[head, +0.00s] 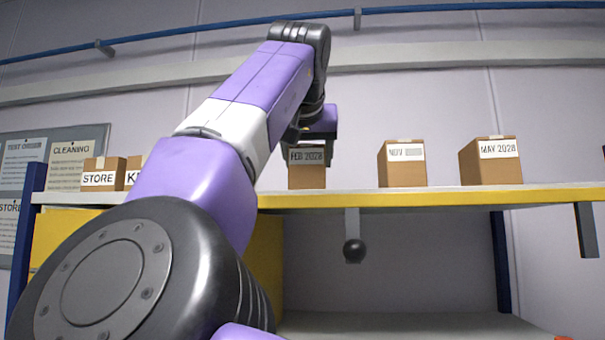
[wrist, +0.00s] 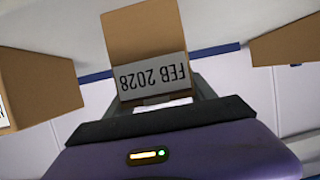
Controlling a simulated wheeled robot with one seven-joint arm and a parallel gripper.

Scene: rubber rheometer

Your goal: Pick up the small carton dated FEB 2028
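The small carton labelled FEB 2028 (head: 307,178) is brown with a white label and stands upright on the yellow-edged shelf. In the wrist view it shows upside down (wrist: 146,35), straight ahead of my gripper. My gripper (head: 318,135) is over the carton's top in the head view, and its fingers are mostly hidden there. In the wrist view my gripper's dark fingers (wrist: 163,101) are spread apart at the carton's top edge, with a light gap between them. I see no clear grip on the carton.
On the same shelf (head: 440,199), a carton labelled NOV (head: 402,171) and one labelled MAY 2028 (head: 490,168) stand to the right. A STORE carton (head: 100,178) and another partly hidden carton stand at the left. A dark ball-ended rod (head: 354,250) hangs below the shelf.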

